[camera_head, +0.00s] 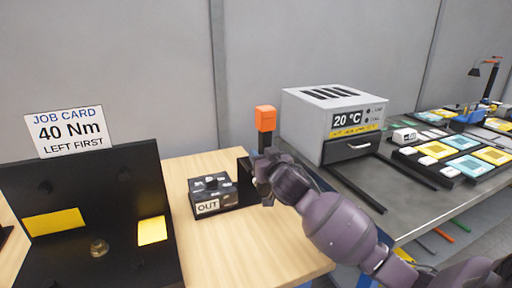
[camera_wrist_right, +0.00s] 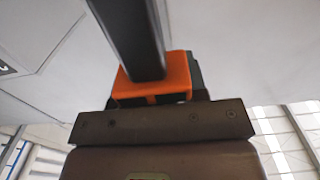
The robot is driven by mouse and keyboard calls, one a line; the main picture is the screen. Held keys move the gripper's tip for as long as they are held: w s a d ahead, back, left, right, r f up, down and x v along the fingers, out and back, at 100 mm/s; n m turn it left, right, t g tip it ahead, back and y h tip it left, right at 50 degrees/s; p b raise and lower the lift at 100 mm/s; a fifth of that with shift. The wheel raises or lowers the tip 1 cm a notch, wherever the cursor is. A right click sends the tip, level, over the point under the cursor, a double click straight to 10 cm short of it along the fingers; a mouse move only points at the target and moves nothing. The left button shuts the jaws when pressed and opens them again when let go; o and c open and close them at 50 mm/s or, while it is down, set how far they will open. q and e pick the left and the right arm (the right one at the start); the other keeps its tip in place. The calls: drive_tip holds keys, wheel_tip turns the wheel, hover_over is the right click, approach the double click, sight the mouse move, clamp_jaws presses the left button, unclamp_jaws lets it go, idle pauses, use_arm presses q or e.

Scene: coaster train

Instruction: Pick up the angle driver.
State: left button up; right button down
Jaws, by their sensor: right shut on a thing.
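The angle driver (camera_head: 265,119) has an orange block at its top and a dark shaft below it. It stands upright above the right part of the wooden table in the head view. My right gripper (camera_head: 260,168) is shut on it at its lower part, which is partly hidden by the gripper. In the right wrist view, the driver's orange part (camera_wrist_right: 180,78) and a long dark bar show close in front of the gripper. My left gripper is not in view.
A dark block marked OUT (camera_head: 210,196) sits on the wooden table (camera_head: 215,250), left of my right gripper. A black panel (camera_head: 100,190) with a job card (camera_head: 68,131) stands at left. A grey 20 °C unit (camera_head: 318,115) and trays (camera_head: 465,160) occupy the grey bench at right.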

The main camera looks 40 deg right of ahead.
drive_tip(key=v, duration=0.9)
drive_tip(key=shift+s+r+p, duration=0.2)
drive_tip(key=shift+s+p, duration=0.1)
drive_tip(key=shift+p, duration=0.1)
drive_tip(key=c, duration=1.4)
unclamp_jaws()
clamp_jaws()
